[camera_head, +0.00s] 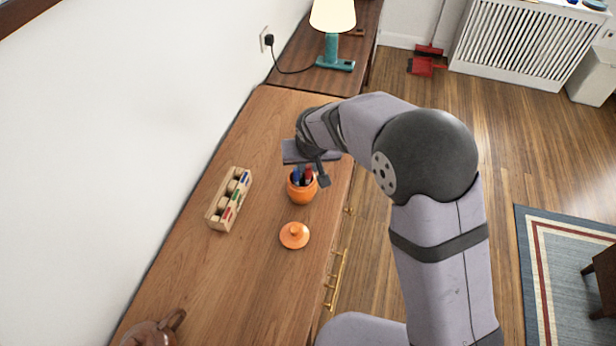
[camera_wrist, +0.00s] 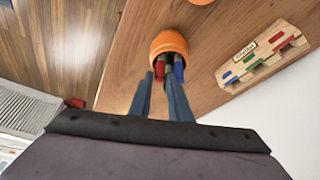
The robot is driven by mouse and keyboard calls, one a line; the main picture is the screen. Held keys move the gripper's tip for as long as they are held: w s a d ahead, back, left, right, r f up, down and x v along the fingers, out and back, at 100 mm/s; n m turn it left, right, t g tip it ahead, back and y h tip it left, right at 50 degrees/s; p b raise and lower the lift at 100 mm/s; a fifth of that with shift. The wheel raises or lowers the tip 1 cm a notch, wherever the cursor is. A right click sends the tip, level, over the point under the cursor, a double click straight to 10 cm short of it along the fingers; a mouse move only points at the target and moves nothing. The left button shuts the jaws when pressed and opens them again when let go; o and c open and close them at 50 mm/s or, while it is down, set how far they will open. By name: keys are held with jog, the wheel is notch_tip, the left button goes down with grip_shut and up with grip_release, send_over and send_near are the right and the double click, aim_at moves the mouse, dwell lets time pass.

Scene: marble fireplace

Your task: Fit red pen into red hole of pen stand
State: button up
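The red pen (camera_head: 308,174) stands in an orange pot (camera_head: 302,192) with a blue pen (camera_head: 295,175) and a green one (camera_wrist: 168,83). In the wrist view the red pen (camera_wrist: 159,72) leans at the left of the pot's mouth. The wooden pen stand (camera_head: 229,200) lies left of the pot, with blue, green and red marked places; its red mark (camera_head: 227,213) is at the near end. My gripper (camera_wrist: 161,80) is open just above the pot, its fingers apart near the pens. Nothing is visibly held.
An orange lid (camera_head: 294,235) lies on the wooden cabinet top (camera_head: 250,270) in front of the pot. A brown teapot (camera_head: 152,333) stands at the near left. A teal lamp (camera_head: 332,50) stands beyond. The white wall bounds the left side. The top between stand and teapot is clear.

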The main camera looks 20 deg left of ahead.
aim_at(308, 181)
jog(key=shift+p+x, duration=0.35)
jog(key=shift+x, duration=1.05)
grip_shut()
